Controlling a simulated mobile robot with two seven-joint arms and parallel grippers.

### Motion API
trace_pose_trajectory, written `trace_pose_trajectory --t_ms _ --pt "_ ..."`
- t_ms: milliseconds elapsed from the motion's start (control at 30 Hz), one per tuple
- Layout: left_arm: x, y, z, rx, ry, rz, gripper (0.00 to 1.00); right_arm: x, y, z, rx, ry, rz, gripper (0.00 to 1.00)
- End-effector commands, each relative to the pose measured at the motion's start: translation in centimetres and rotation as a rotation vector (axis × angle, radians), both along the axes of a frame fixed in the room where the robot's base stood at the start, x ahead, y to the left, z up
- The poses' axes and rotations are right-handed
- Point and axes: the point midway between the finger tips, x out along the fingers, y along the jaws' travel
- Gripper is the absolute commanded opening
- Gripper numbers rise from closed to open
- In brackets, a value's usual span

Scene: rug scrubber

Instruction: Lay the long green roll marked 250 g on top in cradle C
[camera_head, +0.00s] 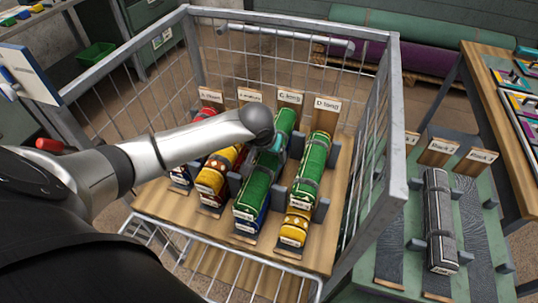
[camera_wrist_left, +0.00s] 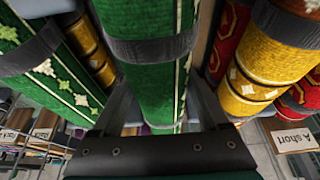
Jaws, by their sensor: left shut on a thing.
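My left gripper (camera_head: 273,146) reaches over the cart and is shut on a long green roll (camera_head: 257,190) with a grey band. In the left wrist view the fingers (camera_wrist_left: 160,105) straddle this green roll (camera_wrist_left: 148,85). The roll lies lengthwise in the row of the C long sign (camera_head: 290,97), above a blue roll (camera_head: 262,221). I cannot tell whether it rests fully on it. Its weight mark is too small to read. A second green roll (camera_head: 311,165) lies in the D long row, with a yellow roll (camera_head: 294,228) showing below its front end. My right gripper is out of view.
Yellow and red rolls (camera_head: 212,178) fill the rows to the left, close to my gripper. Wire mesh and metal posts (camera_head: 397,110) surround the wooden deck (camera_head: 330,235). A grey roll (camera_head: 438,215) lies on a green rack table at right.

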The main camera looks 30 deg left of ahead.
Motion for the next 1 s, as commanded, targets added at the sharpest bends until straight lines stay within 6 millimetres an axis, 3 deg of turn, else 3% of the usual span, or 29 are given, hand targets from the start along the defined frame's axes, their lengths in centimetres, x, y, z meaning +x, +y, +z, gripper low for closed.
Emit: trace_pose_trajectory --t_ms 233,267,433,767,1000 --pt "0.1 0.0 -0.3 0.001 -0.003 0.0 0.04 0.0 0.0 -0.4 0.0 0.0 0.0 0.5" --pt "0.0 0.0 -0.3 0.002 -0.001 -0.001 0.78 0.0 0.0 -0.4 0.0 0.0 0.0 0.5" --pt "0.0 0.0 -0.2 0.0 0.0 0.0 0.97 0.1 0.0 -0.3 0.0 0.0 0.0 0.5" --pt "0.0 0.0 0.0 0.0 0.001 0.0 1.0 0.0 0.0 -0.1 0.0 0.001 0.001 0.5" --pt "-0.9 -0.1 2.7 0.003 -0.002 -0.002 1.0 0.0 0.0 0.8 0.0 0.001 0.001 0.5"
